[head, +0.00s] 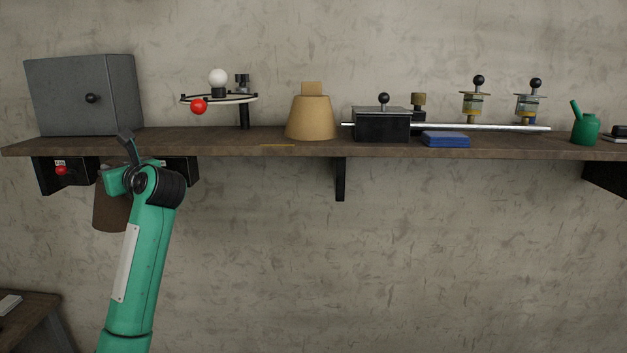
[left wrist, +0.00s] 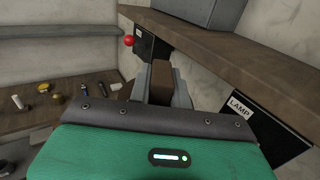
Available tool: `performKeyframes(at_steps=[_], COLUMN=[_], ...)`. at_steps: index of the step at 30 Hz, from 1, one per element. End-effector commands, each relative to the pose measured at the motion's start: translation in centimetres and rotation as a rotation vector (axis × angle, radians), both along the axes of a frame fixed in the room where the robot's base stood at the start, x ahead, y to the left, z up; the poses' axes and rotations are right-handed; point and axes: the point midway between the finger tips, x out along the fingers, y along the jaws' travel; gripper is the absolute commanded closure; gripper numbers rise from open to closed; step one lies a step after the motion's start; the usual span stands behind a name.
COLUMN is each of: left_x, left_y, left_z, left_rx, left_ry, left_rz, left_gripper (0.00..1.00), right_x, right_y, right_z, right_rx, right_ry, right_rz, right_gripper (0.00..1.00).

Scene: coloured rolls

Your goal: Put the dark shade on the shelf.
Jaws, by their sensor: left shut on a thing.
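The dark brown shade (head: 110,214) hangs below the shelf's left part in the head view, partly hidden behind my green left wrist. My left gripper (head: 108,180) is shut on it, just under the shelf's front edge. In the left wrist view a brown part of the shade (left wrist: 161,78) shows between the grey fingers. The wooden shelf (head: 225,142) runs along the wall above; it also shows in the left wrist view (left wrist: 205,62). A tan shade (head: 311,118) stands on the shelf near its middle. My right gripper is not in view.
A grey cabinet (head: 84,95) and a stand with white and red balls (head: 219,98) occupy the shelf's left. A black box (head: 382,124), blue block (head: 446,139) and green can (head: 585,129) stand right. Black panels with a red knob (head: 61,170) hang below.

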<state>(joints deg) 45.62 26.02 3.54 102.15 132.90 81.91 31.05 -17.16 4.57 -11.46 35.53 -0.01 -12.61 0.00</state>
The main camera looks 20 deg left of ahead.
Motion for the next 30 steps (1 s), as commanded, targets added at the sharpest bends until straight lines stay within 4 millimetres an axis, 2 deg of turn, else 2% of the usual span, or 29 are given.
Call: performKeyframes(at_steps=[1,3,10,17,23,30], left_x=[0.2,0.5,1.0,0.6,-0.4,-2.7], left_y=[-0.8,-2.0,-5.7,-9.4,-12.7,-17.0], left_z=[-1.5,-3.3,-8.8,-14.2,-18.8,-24.3], left_rx=[0.003,0.004,0.004,0.004,0.001,-0.001], left_ry=[0.005,0.006,0.008,0.009,0.011,0.009], left_rz=[-0.051,-0.124,-0.35,-0.563,-0.745,-0.966], left_gripper=[1.0,1.0,1.0,1.0,1.0,1.0], right_x=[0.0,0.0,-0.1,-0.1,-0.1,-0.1], right_y=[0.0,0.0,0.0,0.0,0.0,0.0], right_z=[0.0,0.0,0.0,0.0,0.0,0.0], right_rx=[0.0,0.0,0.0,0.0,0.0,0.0], right_ry=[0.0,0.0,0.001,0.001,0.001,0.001], right_rz=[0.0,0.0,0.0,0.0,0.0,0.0], right_gripper=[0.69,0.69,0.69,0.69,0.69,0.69])
